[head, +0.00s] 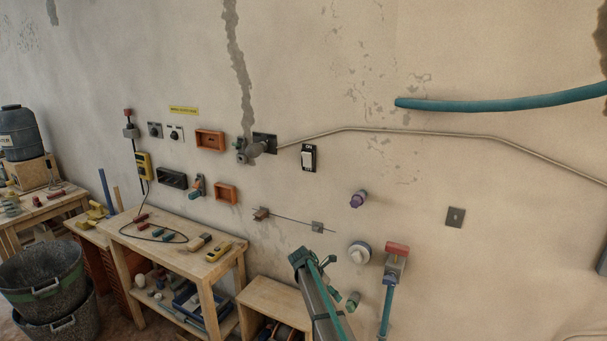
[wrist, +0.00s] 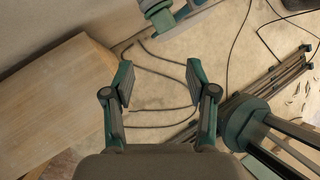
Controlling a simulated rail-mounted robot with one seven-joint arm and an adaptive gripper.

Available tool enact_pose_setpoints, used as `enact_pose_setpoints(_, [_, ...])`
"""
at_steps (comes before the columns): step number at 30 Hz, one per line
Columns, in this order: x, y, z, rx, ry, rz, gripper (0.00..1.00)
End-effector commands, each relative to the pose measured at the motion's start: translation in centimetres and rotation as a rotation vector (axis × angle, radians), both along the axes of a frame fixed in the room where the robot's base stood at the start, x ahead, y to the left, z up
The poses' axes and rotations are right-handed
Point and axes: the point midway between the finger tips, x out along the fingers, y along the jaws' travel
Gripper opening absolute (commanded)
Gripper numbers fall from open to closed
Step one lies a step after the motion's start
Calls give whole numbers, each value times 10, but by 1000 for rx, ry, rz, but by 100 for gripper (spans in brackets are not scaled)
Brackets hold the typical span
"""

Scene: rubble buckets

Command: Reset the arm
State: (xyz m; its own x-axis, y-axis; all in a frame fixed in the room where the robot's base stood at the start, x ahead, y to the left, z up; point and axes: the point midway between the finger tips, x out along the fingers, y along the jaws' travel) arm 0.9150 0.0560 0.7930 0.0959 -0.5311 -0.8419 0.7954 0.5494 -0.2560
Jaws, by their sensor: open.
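My gripper (wrist: 160,84) shows in the wrist view, with its two dark, teal-edged fingers apart. Nothing is between the fingers. Cables on the pale floor show beyond and below them. I cannot make out my gripper in the head view.
A wooden board or tabletop (wrist: 55,95) lies left of my fingers in the wrist view, and a dark tripod-like stand (wrist: 245,120) is close on the right. In the head view, a workbench (head: 165,240) with tools stands by the wall, with stacked black buckets (head: 45,290) at left.

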Motion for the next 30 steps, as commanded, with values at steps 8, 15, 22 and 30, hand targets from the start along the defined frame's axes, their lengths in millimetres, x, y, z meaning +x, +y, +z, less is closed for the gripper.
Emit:
enact_pose_setpoints(8, [-92,0,-60,173,-257,-561,57])
enact_pose_setpoints(15, [-223,-15,-142,241,-368,-1124,57])
enact_pose_setpoints(22, [-368,-31,-203,184,-406,-1628,57])
enact_pose_setpoints(30, [-537,-43,-235,1,-378,-2035,57])
